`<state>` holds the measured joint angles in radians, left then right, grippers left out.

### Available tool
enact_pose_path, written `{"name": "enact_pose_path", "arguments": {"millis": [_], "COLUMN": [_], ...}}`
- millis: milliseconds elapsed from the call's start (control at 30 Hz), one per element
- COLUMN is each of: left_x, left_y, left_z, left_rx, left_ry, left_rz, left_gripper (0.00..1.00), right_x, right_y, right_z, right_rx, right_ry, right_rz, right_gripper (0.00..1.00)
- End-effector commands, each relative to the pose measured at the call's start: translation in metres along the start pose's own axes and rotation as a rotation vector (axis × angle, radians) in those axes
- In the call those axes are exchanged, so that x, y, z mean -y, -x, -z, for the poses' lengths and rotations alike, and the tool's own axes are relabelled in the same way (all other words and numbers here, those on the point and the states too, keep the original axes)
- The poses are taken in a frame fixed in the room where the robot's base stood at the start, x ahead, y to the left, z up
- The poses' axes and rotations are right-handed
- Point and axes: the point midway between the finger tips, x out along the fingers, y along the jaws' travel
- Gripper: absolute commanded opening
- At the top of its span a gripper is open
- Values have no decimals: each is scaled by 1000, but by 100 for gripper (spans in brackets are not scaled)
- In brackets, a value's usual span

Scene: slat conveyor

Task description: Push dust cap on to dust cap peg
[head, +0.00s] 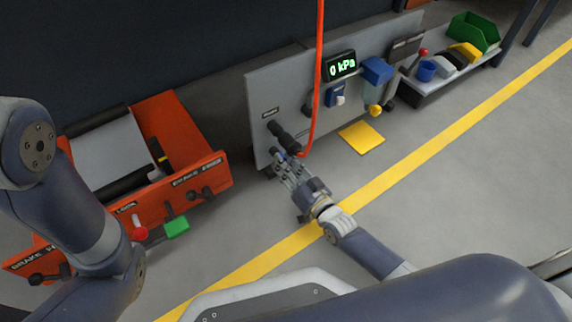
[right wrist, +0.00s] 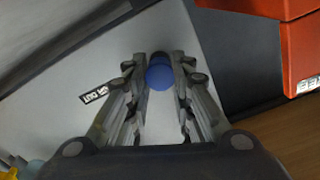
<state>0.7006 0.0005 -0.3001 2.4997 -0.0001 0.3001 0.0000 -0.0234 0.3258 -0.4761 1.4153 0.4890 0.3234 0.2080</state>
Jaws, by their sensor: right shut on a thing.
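My right gripper (head: 280,156) is at the lower left part of the grey panel (head: 262,88), next to dark round fittings (head: 277,130). In the right wrist view my right gripper (right wrist: 159,72) is shut on a round blue cap (right wrist: 159,77), which looks like the dust cap. The cap is between the fingertips, in front of the panel (right wrist: 185,45). The dust cap peg cannot be made out; the cap and fingers may hide it. I cannot tell whether the cap touches it.
An orange hose (head: 319,70) hangs down to the fittings. A pressure display (head: 341,65) reads 0 kPa. A shelf with a green bin (head: 474,32) is at right.

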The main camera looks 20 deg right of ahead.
Motion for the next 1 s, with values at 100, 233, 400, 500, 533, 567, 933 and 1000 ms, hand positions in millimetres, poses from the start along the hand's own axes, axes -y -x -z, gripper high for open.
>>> {"name": "enact_pose_path", "arguments": {"millis": [100,233,400,500,533,567,933,1000], "left_x": [0,0,0,-1,-1,-1,-2,-2], "left_y": [0,0,0,0,0,0,0,0], "left_z": [0,0,0,-2,-2,-1,-1,-1], "left_rx": [0,0,1,4,4,4,1,1], "left_ry": [0,0,0,1,2,1,1,1], "left_rz": [0,0,1,2,2,1,-1,-1], "left_gripper": [40,40,40,40,40,40,40,40], "right_x": [0,0,0,0,0,0,0,0], "right_y": [0,0,0,2,4,6,72,85], "right_z": [0,0,0,0,-1,-1,-1,-1], "right_rx": [0,0,0,1,1,2,4,4], "right_ry": [0,0,0,0,0,0,1,2], "right_rz": [0,0,0,0,0,-1,-1,-1], "right_gripper": [40,45,45,45,45,45,45,45]}}
